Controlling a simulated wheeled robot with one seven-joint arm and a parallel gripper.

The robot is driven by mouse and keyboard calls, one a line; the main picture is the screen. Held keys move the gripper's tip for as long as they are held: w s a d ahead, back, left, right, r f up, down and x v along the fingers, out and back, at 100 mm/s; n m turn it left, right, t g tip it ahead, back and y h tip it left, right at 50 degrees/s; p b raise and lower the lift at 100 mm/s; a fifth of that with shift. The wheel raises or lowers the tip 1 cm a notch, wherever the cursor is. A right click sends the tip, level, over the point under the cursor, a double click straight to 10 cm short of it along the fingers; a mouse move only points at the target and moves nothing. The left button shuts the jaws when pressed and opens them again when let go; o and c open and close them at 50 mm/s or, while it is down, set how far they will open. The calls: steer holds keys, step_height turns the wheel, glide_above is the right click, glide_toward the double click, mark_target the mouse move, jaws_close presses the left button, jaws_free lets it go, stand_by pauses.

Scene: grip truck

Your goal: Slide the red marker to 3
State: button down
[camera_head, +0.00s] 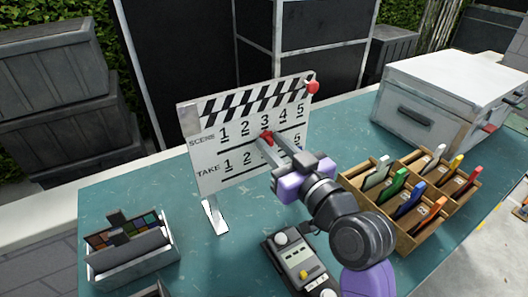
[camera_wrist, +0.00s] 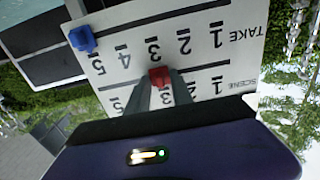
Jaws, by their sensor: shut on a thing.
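A white clapperboard (camera_head: 205,178) stands upright on the table, with a SCENE row and a TAKE row, each numbered 1 to 5. The red marker (camera_head: 266,135) is on the line under the SCENE numbers, just below the 3. In the upside-down wrist view the red marker (camera_wrist: 159,74) also lines up with the SCENE 3. My gripper (camera_head: 269,141) is shut on the red marker, its fingers (camera_wrist: 160,88) reaching to the board from the front. A blue marker (camera_wrist: 82,40) sits on the TAKE line by the 5; my gripper hides it in the head view.
A wooden organiser (camera_head: 400,238) with coloured cards stands right of my arm. A white case (camera_head: 440,100) is at the back right, a small tray (camera_head: 128,262) at the front left. The table is clear left of the board.

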steer(key=c, duration=1.5)
jaws_free()
steer(key=b+v, duration=0.1)
steer(key=v, duration=0.6)
steer(key=shift+s+d, duration=0.2)
steer(key=shift+s, duration=0.15)
